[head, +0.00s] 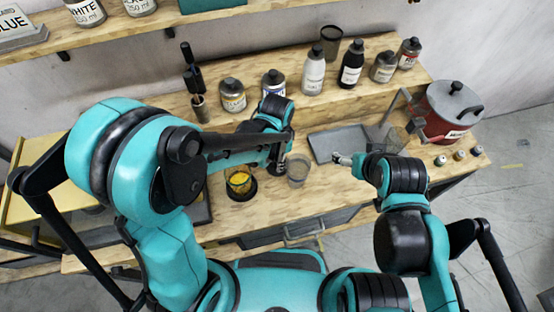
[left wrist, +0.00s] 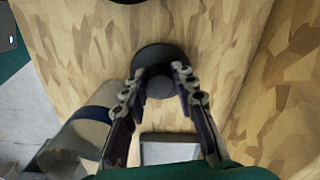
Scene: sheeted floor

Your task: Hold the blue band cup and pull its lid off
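The cup (head: 298,175) stands on the worktop in the head view, its top looking open. In the left wrist view the cup (left wrist: 76,140) shows at lower left as a greyish cylinder with a dark blue band. A dark round lid with a knob (left wrist: 160,88) is apart from it. My left gripper (left wrist: 160,74) has its fingertips on both sides of the knob and looks shut on it. I cannot tell whether the lid touches the wood. In the head view my left gripper (head: 280,160) hides the lid. My right gripper (head: 342,158) is right of the cup, apart from it; its opening is unclear.
A grey tray (head: 335,146) lies behind my right gripper. A red pot (head: 447,112) stands at right. Several bottles line the raised shelf (head: 300,103) behind.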

